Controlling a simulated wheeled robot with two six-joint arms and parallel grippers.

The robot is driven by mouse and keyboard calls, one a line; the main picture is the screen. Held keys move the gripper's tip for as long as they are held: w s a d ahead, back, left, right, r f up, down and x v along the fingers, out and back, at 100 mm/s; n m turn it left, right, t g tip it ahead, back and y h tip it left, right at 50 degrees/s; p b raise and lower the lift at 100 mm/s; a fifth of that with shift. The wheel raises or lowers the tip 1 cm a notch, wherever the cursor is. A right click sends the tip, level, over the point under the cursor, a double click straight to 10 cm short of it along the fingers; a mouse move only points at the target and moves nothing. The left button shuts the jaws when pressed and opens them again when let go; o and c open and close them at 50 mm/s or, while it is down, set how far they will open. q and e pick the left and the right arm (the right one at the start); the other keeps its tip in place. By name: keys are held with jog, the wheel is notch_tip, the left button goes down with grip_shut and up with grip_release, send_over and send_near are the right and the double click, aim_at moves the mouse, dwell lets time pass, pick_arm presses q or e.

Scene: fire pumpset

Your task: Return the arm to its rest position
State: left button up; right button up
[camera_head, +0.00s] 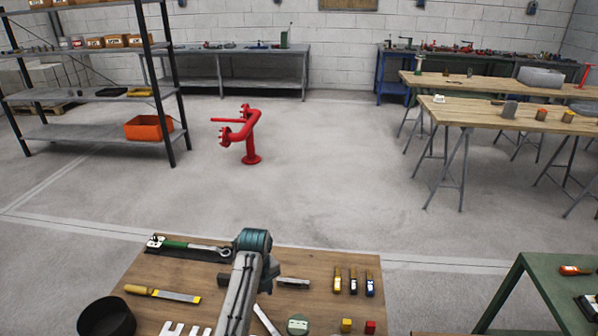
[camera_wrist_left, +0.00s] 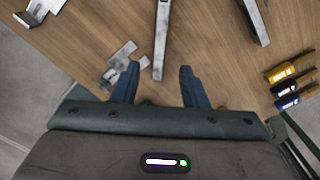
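My left arm (camera_head: 242,290) rises over the wooden bench (camera_head: 205,275) in the head view, with its teal joint uppermost. The left gripper's fingers are mostly hidden behind the arm there. In the left wrist view my left gripper (camera_wrist_left: 157,75) shows two blue fingers spread apart with nothing held between them. A grey metal bar tool (camera_wrist_left: 162,38) lies on the bench beyond the fingertips, its near end lined up with the gap. My right gripper is in neither view.
A green table (camera_head: 540,290) stands at right. A red pipe stand (camera_head: 250,140) is on open floor.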

pick_arm(q)
jog(key=s+a+f+n+t, duration=0.1)
jog(key=s+a+f+n, duration=0.25)
jog(key=s+n, duration=0.5)
jog(key=s+a+f+n+t, duration=0.15)
jog(key=s+a+n, duration=0.4)
jog(key=s, duration=0.55)
jog(key=s+a+r+n+t, duration=0.1)
jog(key=s+r+n, duration=0.3)
jog(key=s+n, duration=0.3)
jog(key=s+a+r+n, duration=0.1)
jog(key=s+r+n, duration=0.35)
jog(key=s, duration=0.55)
jog(key=a+f+n+g, duration=0.1)
jog(key=a+f+g, duration=0.15)
jog(key=f, duration=2.95)
jog(key=s+a+f, duration=0.1)
jog(key=s+f, duration=1.6)
jog(key=f, duration=0.1)
jog(key=shift+s+a+y, duration=0.3)
